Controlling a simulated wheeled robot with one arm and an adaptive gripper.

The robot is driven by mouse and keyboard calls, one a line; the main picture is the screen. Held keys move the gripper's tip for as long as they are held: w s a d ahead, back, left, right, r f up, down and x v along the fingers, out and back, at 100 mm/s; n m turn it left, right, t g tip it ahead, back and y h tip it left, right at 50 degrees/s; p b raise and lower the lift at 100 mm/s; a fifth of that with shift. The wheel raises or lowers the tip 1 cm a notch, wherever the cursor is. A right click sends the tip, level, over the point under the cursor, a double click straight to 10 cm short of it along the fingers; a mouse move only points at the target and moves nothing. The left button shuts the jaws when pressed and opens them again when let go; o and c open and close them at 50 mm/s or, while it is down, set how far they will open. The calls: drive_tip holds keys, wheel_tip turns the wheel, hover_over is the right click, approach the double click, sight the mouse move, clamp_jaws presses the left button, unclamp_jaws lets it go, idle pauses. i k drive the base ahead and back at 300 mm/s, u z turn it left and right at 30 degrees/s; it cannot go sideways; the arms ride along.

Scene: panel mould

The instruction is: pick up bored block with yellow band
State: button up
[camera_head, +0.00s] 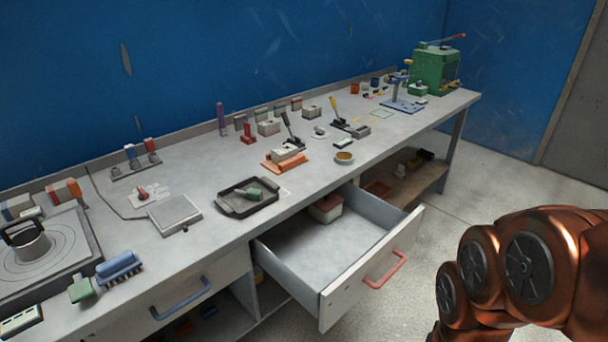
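Several small pale blocks stand along the back of the long grey workbench (205,165). One is a squat pale block (268,127), and a similar block (312,111) stands to its right. Smaller blocks (279,109) with coloured tops stand in a row behind them. At this size I cannot tell which block is bored or has a yellow band. My copper-coloured arm shows at the lower right, over the floor and apart from the bench. My gripper is out of the picture.
A black tray (249,197), an orange-based clamp (284,160) and a green machine (435,70) stand on the bench. Floor right of the drawer is clear.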

sight(280, 154)
drive_tip(key=z, duration=0.2)
drive_tip(key=k, duration=0.3)
drive_tip(key=u, duration=1.1)
drive_tip(key=i, duration=1.05)
drive_tip(key=u, duration=0.65)
